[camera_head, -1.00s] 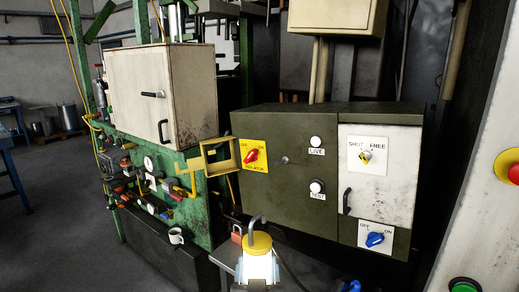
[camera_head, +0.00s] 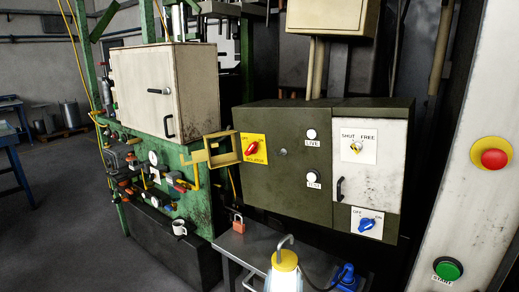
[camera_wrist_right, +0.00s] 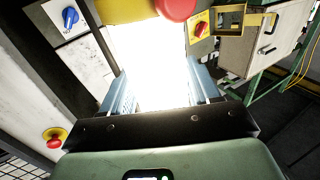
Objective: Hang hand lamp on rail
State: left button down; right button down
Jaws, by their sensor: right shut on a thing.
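The hand lamp (camera_head: 285,262) stands at the bottom edge of the head view, with a yellow cap, a grey hook on top and a glowing white body. Its lower part is cut off by the frame. In the right wrist view the glowing body (camera_wrist_right: 155,62) lies between the two blue-grey fingers of my right gripper (camera_wrist_right: 157,85), which is shut on it. Glare hides the exact contact. My left gripper is in neither view. I cannot clearly make out the rail in these frames.
A grey bench (camera_head: 250,247) lies behind the lamp, with a red padlock (camera_head: 238,223) and a blue object (camera_head: 347,276). A dark green cabinet (camera_head: 275,185) stands behind. A yellow frame (camera_head: 222,149) juts out left of it. A white panel (camera_head: 470,225) with red and green buttons is at right.

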jog(key=d+f+m+h, duration=0.1)
jog(key=d+f+h, duration=0.1)
jog(key=d+f, duration=0.9)
notch_tip(320, 180, down, 4)
jog(key=shift+d+r+m+g, duration=0.25)
jog(key=shift+d+m+g, duration=0.05)
jog(key=shift+d+m, duration=0.1)
jog(key=shift+s, duration=0.1)
